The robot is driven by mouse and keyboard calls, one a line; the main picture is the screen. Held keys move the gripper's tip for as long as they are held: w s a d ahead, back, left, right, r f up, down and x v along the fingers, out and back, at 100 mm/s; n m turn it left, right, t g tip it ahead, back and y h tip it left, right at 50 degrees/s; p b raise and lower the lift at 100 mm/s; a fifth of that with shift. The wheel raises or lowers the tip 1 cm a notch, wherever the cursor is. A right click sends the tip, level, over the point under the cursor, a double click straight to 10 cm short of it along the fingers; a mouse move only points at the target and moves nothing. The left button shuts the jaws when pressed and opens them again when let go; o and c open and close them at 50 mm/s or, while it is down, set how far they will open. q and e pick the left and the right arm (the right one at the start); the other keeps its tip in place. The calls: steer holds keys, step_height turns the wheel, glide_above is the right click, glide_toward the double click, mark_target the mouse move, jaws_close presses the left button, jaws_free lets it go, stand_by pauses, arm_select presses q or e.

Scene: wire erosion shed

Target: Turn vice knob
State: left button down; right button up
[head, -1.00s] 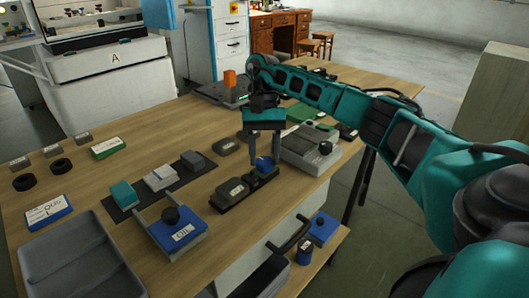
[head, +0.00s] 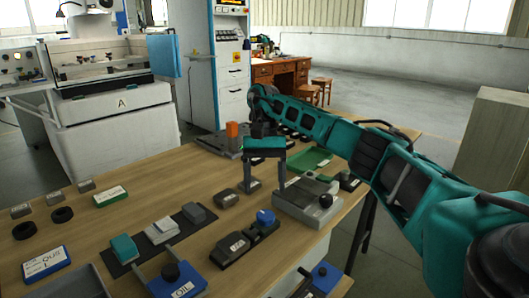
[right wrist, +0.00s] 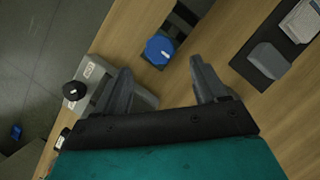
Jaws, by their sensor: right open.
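The vice (head: 232,247) is a dark, low, long block with a pale label, lying on the wooden bench. Its blue knob (head: 265,216) stands at its far right end. The knob also shows in the right wrist view (right wrist: 159,49), with a white mark on top. My right gripper (head: 267,186) is open and empty, pointing down, above and beyond the knob in the head view. In the right wrist view the knob lies just past the gap between the fingertips (right wrist: 161,68), with no finger touching it. My left gripper is out of view.
A grey device with a black ball knob (head: 326,201) stands right of the vice. A blue box with a black knob (head: 176,276) is at the front. An orange block (head: 232,130) stands behind.

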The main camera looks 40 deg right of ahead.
steer(key=p+v, duration=0.2)
steer(key=v, duration=0.5)
steer(key=shift+p, duration=0.35)
steer(key=shift+f, duration=0.1)
